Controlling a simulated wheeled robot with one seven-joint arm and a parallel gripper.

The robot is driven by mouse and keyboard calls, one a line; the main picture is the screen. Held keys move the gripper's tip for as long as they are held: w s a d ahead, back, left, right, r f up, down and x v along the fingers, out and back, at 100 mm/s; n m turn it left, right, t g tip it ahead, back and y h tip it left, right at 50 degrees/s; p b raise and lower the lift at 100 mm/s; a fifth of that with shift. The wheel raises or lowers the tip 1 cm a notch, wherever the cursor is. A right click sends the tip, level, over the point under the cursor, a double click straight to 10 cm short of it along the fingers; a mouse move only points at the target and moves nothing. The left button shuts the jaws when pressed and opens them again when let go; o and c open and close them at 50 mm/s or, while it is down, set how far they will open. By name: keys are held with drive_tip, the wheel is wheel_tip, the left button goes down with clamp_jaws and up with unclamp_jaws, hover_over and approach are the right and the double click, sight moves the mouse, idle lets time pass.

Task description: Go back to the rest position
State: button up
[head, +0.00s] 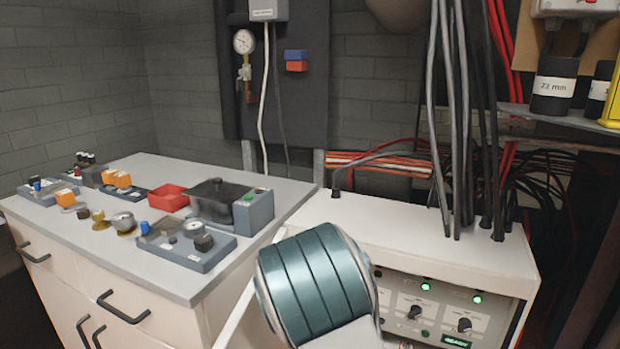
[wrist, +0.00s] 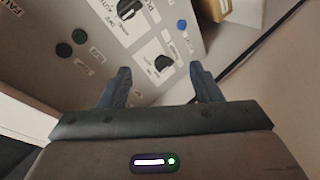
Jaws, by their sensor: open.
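My gripper (wrist: 160,78) shows in the wrist view with its two dark fingers spread apart and nothing between them. Beyond the fingertips is a light panel (wrist: 95,30) with black knobs, dark green round buttons and a blue button. The fingers appear apart from the panel, though the exact gap is hard to tell. In the head view, a teal and silver part of my arm stands in front of the white control cabinet (head: 400,230). My gripper itself is not visible in the head view.
A grey-topped bench (head: 160,268) at the left holds a red bin (head: 168,197), a dark lidded box (head: 212,197) and several small fittings. Cables drop onto the cabinet top. A shelf (head: 570,121) with black 22 mm parts (head: 553,88) is at the upper right.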

drive_tip(key=s+d+r+m+g+p, duration=0.2)
drive_tip(key=s+r+p, duration=0.4)
drive_tip(key=s+r, duration=0.3)
drive_tip(key=s+d+r+m+g+y+p, duration=0.1)
drive_tip(key=s+r+m+g+p, duration=0.3)
drive_tip(key=r, duration=1)
drive_tip(key=s+d+r+m+g+y+p, duration=0.1)
drive_tip(key=s+d+r+m+g+p, duration=0.2)
drive_tip(key=s+r+p, duration=0.6)
drive_tip(key=s+r+m+g, duration=0.1)
drive_tip(key=s+r, duration=0.2)
drive_tip(key=s, duration=0.2)
drive_tip(key=shift+s+r+m, duration=0.15)
drive_tip(key=shift+m, duration=0.25)
drive_tip(key=shift+d, duration=0.1)
drive_tip(key=c, duration=0.5)
drive_tip(key=shift+d, duration=0.15)
